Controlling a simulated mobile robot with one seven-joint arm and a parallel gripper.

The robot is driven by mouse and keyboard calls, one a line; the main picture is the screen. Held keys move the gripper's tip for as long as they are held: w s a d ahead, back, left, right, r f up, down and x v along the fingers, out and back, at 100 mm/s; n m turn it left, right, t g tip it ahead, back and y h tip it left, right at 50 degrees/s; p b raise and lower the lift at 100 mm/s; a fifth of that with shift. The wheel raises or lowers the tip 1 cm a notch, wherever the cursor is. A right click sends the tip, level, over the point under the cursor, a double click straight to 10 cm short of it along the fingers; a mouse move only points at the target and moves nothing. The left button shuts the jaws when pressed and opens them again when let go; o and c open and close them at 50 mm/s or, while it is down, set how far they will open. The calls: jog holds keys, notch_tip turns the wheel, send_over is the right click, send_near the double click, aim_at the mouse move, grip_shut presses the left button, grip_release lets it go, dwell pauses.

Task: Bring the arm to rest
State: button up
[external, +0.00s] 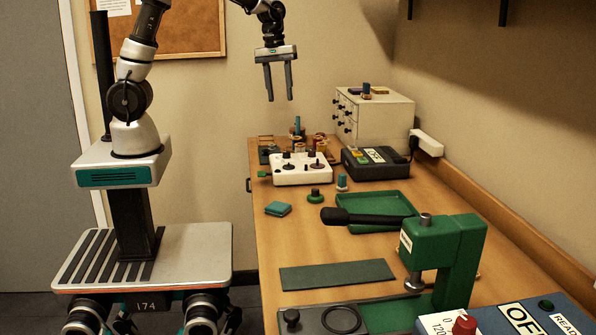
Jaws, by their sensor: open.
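My gripper (279,97) hangs above the far left part of the table, pointing down. Its two dark fingers are apart, with nothing between them. My arm reaches over from the left, and its upper part runs out of the top of the picture. The gripper is well clear of the things on the table below it.
The table (268,240) holds a white box with dark knobs (301,168), a green tray (376,204), a green press (440,250), a dark green mat (337,275) and a drawer cabinet (384,118). A teal block (278,209) lies near the left edge. A corkboard (190,27) hangs behind.

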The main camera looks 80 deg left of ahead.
jog(key=s+d+r+m+t, duration=0.2)
jog(key=s+d+r+m, duration=0.1)
jog(key=s+d+m, duration=0.3)
jog(key=s+d+r+m+t, duration=0.2)
jog(key=s+d+r+m, duration=0.2)
jog(key=s+d+m, duration=0.3)
jog(key=s+d, duration=0.3)
jog(key=s, duration=0.2)
jog(key=shift+s+r+m+y, duration=0.25)
jog(key=shift+s+m+y, duration=0.05)
jog(key=shift+y, duration=0.1)
jog(key=shift+c, duration=0.2)
dwell(0.6)
